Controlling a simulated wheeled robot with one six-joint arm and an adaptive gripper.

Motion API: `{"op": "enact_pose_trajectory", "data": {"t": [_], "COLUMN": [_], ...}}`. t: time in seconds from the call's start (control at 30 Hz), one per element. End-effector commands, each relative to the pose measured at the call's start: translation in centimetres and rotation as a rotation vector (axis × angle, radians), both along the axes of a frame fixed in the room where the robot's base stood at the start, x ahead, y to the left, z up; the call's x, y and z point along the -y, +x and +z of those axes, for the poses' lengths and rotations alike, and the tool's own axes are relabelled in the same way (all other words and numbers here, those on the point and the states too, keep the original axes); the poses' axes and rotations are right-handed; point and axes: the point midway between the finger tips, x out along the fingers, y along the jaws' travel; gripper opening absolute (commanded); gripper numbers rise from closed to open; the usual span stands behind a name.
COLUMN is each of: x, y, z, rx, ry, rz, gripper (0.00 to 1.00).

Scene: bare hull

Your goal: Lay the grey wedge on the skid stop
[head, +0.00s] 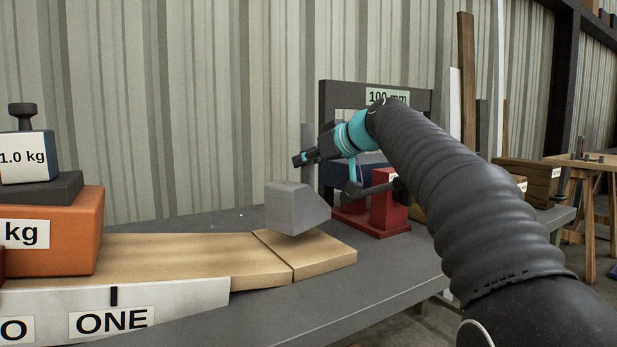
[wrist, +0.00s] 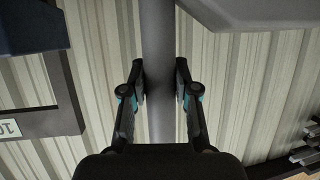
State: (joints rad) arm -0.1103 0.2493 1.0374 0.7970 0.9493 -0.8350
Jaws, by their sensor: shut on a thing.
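The grey wedge (head: 293,208) has a sloped right side and an upright grey post (head: 308,150). It is over the seam near the right end of a pale wooden plank (head: 150,257), with a shadow below; its underside seems slightly above the wood. My gripper (head: 300,158) is shut on the post, above the wedge. In the wrist view, the fingers (wrist: 160,82) close on both sides of the post (wrist: 158,45). No label names the skid stop; I cannot tell whether it is the separate wooden end piece (head: 322,256) under the wedge.
A red block (head: 385,212) and a dark frame marked 100 mm (head: 345,92) stand behind at right. The grey bench (head: 385,275) is clear in front.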

Motion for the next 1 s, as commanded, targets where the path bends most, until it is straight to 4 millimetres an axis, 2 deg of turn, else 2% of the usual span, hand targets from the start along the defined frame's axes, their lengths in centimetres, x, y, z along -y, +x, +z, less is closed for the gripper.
{"op": "enact_pose_trajectory", "data": {"t": [0.13,0.27,0.73,0.77,0.83,1.0], "x": [0.0,0.0,0.1,0.1,0.1,0.1], "y": [-0.1,-0.1,-0.1,0.0,0.0,0.0], "z": [-2.0,-3.2,-3.8,-3.9,-3.8,-3.8], "rx": [0.001,0.002,0.003,0.000,-0.001,0.000], "ry": [0.002,0.002,0.002,0.000,0.000,-0.001], "rz": [-0.001,-0.002,-0.002,-0.001,-0.001,-0.001], "gripper": [0.00,0.00,0.00,0.37,0.54,0.54]}}
